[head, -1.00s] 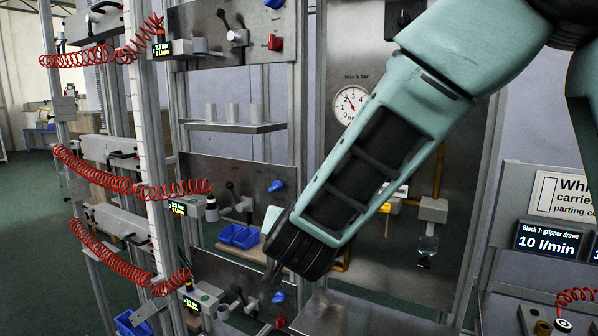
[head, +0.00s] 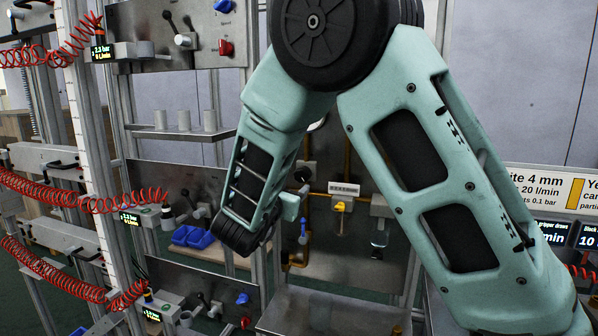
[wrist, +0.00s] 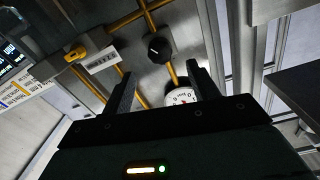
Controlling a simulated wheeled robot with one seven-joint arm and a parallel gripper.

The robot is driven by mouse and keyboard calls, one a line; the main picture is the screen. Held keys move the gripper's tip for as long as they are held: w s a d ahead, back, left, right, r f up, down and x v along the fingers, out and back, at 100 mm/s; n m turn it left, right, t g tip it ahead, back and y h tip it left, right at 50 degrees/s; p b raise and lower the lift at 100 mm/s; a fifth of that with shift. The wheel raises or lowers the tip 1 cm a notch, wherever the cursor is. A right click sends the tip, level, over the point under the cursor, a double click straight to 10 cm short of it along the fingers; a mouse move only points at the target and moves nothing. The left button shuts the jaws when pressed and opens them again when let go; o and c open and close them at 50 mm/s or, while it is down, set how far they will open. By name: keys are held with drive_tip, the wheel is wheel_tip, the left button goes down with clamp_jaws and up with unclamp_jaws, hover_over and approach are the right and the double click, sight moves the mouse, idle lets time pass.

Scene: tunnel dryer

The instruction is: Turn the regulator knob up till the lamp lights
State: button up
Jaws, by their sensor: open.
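The black regulator knob (head: 303,174) sits on the pipework of the metal panel, right of my forearm. In the wrist view the knob (wrist: 158,47) has a white pointer mark and lies ahead of my gripper (wrist: 161,70), between the lines of its two fingers. My gripper is open, empty and apart from the knob. A round white pressure gauge (wrist: 182,96) shows partly between the fingers; its needle is not readable. In the head view my arm hides most of the gauge, and I cannot make out the gripper's fingers clearly. I cannot identify the lamp in either view.
A yellow valve handle (head: 340,206) and a white label plate (head: 345,188) are right of the knob. Brass pipes cross the panel. Blue bins (head: 192,237) and red coiled hoses (head: 95,203) are at left. A dark slab edge shows at right in the wrist view.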

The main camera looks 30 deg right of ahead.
sight(301, 177)
drive_tip(key=p+x, duration=0.2)
drive_tip(key=x, duration=0.6)
drive_tip(key=c, duration=1)
